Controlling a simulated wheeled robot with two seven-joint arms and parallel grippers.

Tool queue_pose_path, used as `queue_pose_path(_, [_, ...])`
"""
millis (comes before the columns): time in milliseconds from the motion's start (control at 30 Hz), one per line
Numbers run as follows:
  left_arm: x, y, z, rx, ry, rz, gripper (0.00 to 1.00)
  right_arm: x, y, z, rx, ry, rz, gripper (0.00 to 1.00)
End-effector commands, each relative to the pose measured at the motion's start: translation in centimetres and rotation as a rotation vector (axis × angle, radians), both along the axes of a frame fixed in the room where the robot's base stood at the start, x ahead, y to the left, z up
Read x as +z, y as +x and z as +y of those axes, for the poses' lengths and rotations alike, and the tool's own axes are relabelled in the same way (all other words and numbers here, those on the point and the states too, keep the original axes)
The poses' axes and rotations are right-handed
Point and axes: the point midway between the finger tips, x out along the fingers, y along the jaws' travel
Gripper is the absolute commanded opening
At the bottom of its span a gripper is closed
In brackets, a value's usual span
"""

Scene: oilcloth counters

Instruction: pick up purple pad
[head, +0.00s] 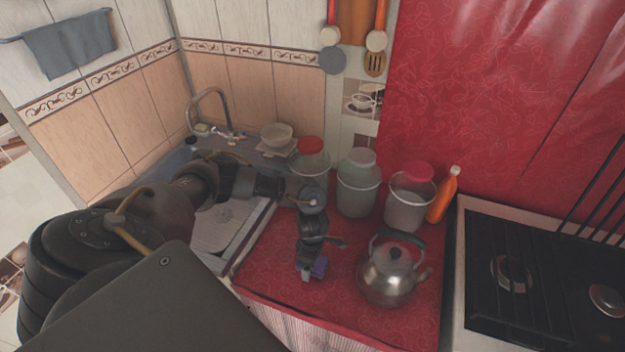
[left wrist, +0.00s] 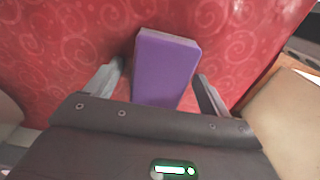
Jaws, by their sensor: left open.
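The purple pad (left wrist: 164,68) lies on the red patterned oilcloth (left wrist: 60,60), between the two fingers of my left gripper (left wrist: 158,88) in the left wrist view. The fingers are open, one on each side of the pad. The pad's near end is hidden by the gripper body. In the head view my left gripper (head: 308,272) points down at the counter, and a small part of the purple pad (head: 320,266) shows beside its fingers. My right gripper is not in view.
A metal kettle (head: 391,275) stands close to the right of my left gripper. Several clear containers, one of them a bucket (head: 409,208), and an orange bottle (head: 442,196) stand behind. A sink (head: 180,160) is left, a black stove (head: 545,270) right.

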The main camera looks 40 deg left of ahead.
Motion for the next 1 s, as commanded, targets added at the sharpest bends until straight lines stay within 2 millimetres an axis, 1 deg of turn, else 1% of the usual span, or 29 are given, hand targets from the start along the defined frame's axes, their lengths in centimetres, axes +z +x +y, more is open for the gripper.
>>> queue_pose_path(67, [0.0,0.0,0.0,0.000,0.000,0.000,0.81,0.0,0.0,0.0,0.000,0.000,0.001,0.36])
queue_pose_path(400, [0.0,0.0,0.0,0.000,0.000,0.000,0.36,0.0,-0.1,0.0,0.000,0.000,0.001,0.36])
queue_pose_path(433, [0.0,0.0,0.0,0.000,0.000,0.000,0.35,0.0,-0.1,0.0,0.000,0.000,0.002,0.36])
queue_pose_path(467, [0.0,0.0,0.0,0.000,0.000,0.000,0.31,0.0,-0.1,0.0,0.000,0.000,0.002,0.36])
queue_pose_path(667, [0.1,0.0,0.0,0.000,0.000,0.000,0.31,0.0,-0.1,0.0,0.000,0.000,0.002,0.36])
queue_pose_path(767, [0.5,0.0,0.0,-0.001,-0.001,0.000,0.31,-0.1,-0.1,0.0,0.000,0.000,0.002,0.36])
queue_pose_path(867, [1.3,0.1,0.0,-0.001,-0.002,-0.002,0.31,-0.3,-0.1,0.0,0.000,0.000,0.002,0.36])
queue_pose_path(967, [2.9,0.1,0.0,-0.003,-0.001,-0.003,0.31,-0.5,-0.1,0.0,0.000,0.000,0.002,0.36])
queue_pose_path(1000, [3.5,-0.2,-0.4,-0.006,-0.002,-0.002,0.31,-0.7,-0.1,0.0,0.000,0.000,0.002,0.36])
